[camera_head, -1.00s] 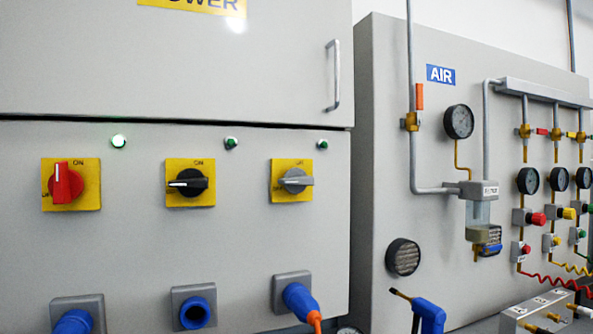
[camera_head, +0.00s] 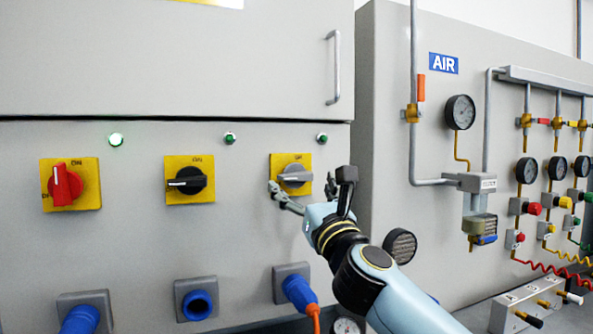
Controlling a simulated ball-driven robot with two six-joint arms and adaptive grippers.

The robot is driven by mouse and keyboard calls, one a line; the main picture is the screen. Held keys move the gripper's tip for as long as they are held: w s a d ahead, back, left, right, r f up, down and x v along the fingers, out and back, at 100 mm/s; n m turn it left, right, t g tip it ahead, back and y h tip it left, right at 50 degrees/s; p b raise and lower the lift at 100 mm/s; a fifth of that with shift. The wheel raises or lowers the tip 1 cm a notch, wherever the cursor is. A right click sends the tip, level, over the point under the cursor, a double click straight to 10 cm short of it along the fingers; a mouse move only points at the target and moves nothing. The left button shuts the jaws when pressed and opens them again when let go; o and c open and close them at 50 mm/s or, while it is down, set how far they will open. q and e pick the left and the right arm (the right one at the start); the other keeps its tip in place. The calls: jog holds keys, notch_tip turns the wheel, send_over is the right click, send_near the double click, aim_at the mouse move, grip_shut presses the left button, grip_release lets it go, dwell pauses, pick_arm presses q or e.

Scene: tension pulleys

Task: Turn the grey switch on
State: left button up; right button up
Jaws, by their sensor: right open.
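The grey switch (camera_head: 294,176) sits on a yellow plate at the right of the row on the power panel. Its handle lies about horizontal, and the lamp above it looks dark green. My right gripper (camera_head: 302,187) is open at the switch, one finger at its lower left and the other to its right. I cannot tell whether the fingers touch the handle. My left gripper is not in view.
A red switch (camera_head: 64,185) points up under a lit lamp (camera_head: 115,140). A black switch (camera_head: 188,184) lies horizontal. Blue sockets (camera_head: 198,304) and a plug (camera_head: 299,293) are below. The air panel (camera_head: 400,100) with gauges stands at the right.

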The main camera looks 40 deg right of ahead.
aim_at(299, 181)
jog(key=x, duration=0.4)
jog(key=shift+w+p, duration=0.1)
jog(key=shift+p, duration=0.2)
jog(key=c, duration=1.2)
jog(key=shift+o, duration=0.2)
